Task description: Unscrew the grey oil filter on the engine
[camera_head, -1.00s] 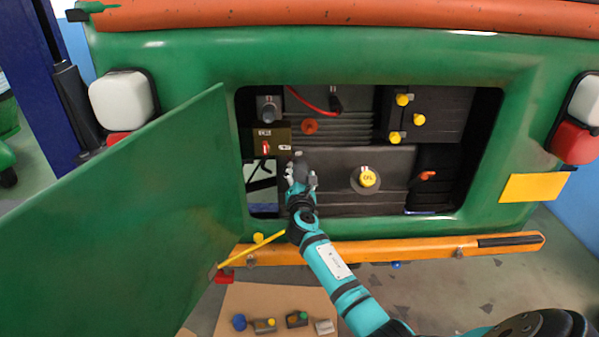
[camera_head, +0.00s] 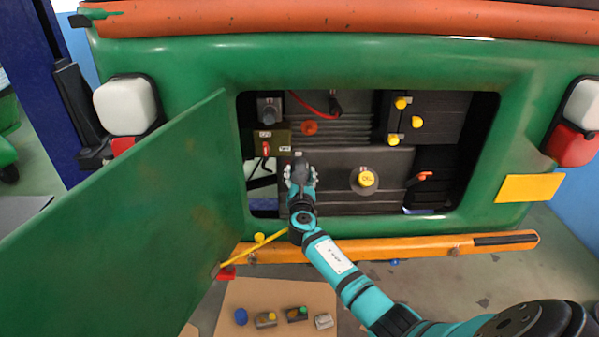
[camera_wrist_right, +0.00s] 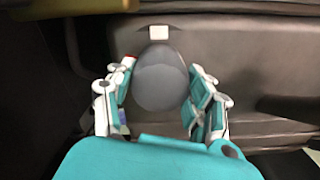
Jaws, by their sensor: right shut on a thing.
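The grey oil filter (camera_wrist_right: 160,78) is a rounded grey body on the dark engine block in the right wrist view. My right gripper (camera_wrist_right: 160,92) has its two teal and white fingers on either side of the filter, shut on it. In the head view my right gripper (camera_head: 300,174) reaches into the engine bay at its lower left, and its fingers hide most of the filter. My left gripper does not show.
The green hatch door (camera_head: 130,190) stands open at the left. A yellow oil cap (camera_head: 366,179) and an orange-red lever (camera_head: 425,176) are right of my gripper. The orange bumper (camera_head: 400,246) runs below the opening. Small parts lie on a cardboard sheet (camera_head: 275,292).

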